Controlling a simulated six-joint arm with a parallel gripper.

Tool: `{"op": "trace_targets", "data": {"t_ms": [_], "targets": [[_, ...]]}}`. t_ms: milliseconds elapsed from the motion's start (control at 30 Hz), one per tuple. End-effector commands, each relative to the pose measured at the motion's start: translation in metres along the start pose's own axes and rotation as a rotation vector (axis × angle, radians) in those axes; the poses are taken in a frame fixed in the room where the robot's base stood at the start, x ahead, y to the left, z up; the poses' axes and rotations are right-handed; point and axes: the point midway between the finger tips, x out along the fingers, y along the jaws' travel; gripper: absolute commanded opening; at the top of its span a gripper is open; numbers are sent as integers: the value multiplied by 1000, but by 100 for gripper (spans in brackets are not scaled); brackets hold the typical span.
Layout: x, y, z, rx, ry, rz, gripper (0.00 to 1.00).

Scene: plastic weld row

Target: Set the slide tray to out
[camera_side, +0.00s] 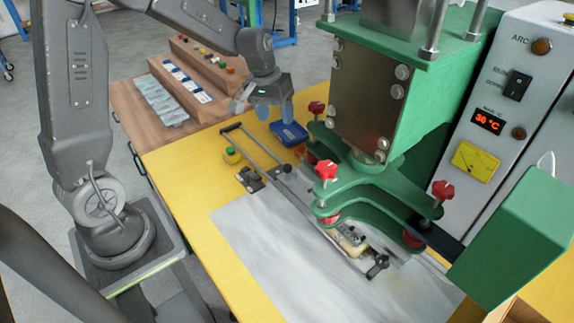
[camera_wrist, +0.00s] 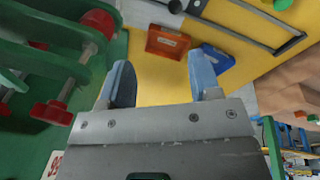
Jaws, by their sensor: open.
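The slide tray's long grey rail (camera_side: 262,146) runs from a short dark crossbar (camera_side: 231,128) toward the green press (camera_side: 365,100). Its other end, with a black knob (camera_side: 377,266), lies below the press; small pale parts (camera_side: 352,245) sit beside it. The press hides part of the slide, and I cannot tell its exact setting. In the wrist view, a dark rail (camera_wrist: 240,33) crosses the upper right. My gripper (camera_side: 275,112) is open and empty, above the table's back part, behind the crossbar and apart from it. Its blue fingers (camera_wrist: 159,62) are spread in the wrist view.
A blue bin (camera_side: 289,133) stands below my gripper; it also shows in the wrist view (camera_wrist: 217,60), beside an orange-red bin (camera_wrist: 167,42). Red knobs (camera_side: 326,169) jut from the press. The grey mat's front is clear.

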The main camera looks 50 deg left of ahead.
Motion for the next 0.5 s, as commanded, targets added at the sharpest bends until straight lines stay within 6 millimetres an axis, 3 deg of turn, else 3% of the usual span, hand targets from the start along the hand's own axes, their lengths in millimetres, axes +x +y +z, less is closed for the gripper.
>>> {"op": "trace_targets", "data": {"t_ms": [33, 200, 500], "targets": [[18, -8, -10, -37, -26, 0, 57], [54, -24, -30, -111, -65, 6, 57], [81, -29, -34, -134, -79, 8, 57]]}}
